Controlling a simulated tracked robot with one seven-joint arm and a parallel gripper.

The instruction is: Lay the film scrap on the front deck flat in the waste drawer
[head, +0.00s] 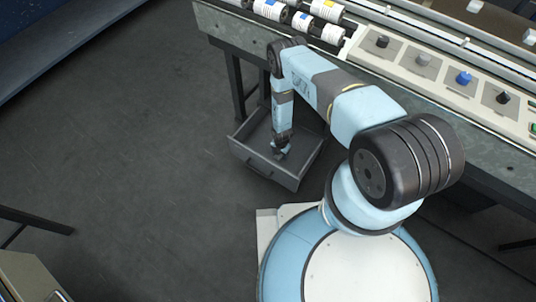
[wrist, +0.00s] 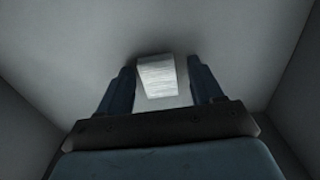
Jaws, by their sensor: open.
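The waste drawer (head: 264,168) is pulled out below the machine's front, grey and open at the top. My gripper (head: 281,152) reaches down inside it. In the wrist view my gripper (wrist: 161,66) is open, with one dark finger on each side of the film scrap (wrist: 157,80). The scrap is a small pale, silvery piece with fine streaks. It lies on or very near the drawer floor, with a visible gap to the right finger and a narrower one to the left. In the head view I cannot make out the scrap.
The drawer's walls rise close around my gripper. Above stands the machine's front deck with a panel of knobs, among them a blue knob (head: 463,78). Several labelled rolls (head: 300,20) lie on the machine at the top. The floor left of the drawer is clear.

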